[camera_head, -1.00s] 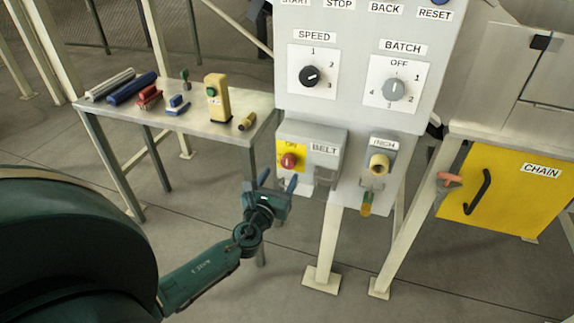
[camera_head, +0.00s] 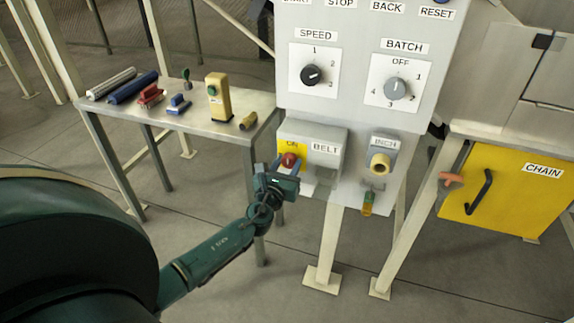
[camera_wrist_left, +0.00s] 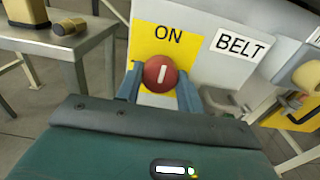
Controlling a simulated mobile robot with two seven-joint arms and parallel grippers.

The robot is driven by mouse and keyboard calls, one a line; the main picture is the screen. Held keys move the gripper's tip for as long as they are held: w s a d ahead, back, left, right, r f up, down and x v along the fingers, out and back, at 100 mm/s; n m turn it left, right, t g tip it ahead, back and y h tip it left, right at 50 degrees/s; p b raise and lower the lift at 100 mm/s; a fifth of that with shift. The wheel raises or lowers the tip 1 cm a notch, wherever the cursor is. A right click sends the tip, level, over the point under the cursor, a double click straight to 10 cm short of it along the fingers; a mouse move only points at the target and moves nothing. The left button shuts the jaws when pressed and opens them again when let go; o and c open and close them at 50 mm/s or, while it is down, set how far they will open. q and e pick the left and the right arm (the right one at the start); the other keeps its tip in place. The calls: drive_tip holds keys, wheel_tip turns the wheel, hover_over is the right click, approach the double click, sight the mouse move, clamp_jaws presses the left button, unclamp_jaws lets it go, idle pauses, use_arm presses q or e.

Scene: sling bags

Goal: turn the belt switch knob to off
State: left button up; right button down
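The belt switch knob (camera_head: 290,160) is a round red knob on a yellow plate marked ON, on the grey box labelled BELT. In the left wrist view the knob (camera_wrist_left: 160,73) shows a white mark standing nearly upright, toward the word ON. My left gripper (camera_head: 285,171) is at the knob, coming from below. In the left wrist view its two blue fingers (camera_wrist_left: 159,88) stand open, one on each side of the knob, with a small gap showing. The lower part of the plate is hidden by the gripper. My right gripper is not in view.
SPEED (camera_head: 312,75) and BATCH (camera_head: 396,89) dials are above. A side table (camera_head: 215,127) with several small items stands left. A yellow CHAIN panel (camera_head: 505,195) is right.

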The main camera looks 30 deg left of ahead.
use_arm(q)
drive_tip(key=c, duration=0.5)
drive_tip(key=shift+o, duration=0.2)
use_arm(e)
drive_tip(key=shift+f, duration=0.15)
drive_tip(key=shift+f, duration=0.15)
use_arm(q)
drive_tip(key=shift+f+n+b, duration=0.15)
drive_tip(key=shift+n+b, duration=0.55)
drive_tip(key=shift+n, duration=0.4)
drive_tip(key=n+b, duration=0.1)
drive_tip(key=n, duration=0.2)
drive_tip(key=shift+n+b, duration=0.3)
drive_tip(key=n+b, duration=0.1)
drive_tip(key=n, duration=0.1)
drive_tip(key=shift+n, duration=0.3)
drive_tip(key=n+b, duration=0.1)
drive_tip(key=n, duration=0.2)
drive_tip(key=shift+n, duration=0.4)
drive_tip(key=n, duration=0.5)
drive_tip(key=shift+n, duration=0.3)
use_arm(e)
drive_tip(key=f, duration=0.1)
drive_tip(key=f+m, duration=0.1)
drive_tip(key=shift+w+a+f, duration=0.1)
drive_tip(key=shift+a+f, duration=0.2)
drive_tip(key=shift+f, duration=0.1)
